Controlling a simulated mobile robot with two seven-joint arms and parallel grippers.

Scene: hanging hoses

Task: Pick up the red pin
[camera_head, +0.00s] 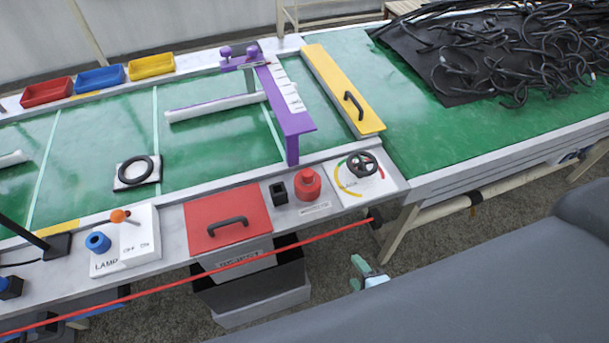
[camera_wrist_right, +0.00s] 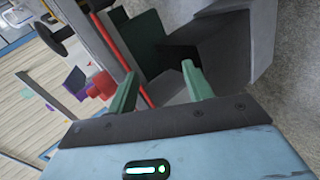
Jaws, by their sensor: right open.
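A red round piece with a narrower top (camera_head: 307,184) stands on the console beside a small black square block; it looks like the red pin, though I cannot be certain. A red piece also shows at the left of the right wrist view (camera_wrist_right: 103,83), and may be the same one. My right gripper (camera_head: 362,272) is low in front of the console, below and to the right of the red piece and apart from it. In its wrist view the green fingers (camera_wrist_right: 158,77) are spread with nothing held between them. My left gripper is not in view.
A red rope (camera_head: 290,248) runs along the console's front edge. A red lid with a black handle (camera_head: 228,218) covers a bin section. A black handwheel (camera_head: 362,165) is right of the red piece. A purple gate (camera_head: 284,110) stands on the green belt behind. Black hoses (camera_head: 520,50) lie back right.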

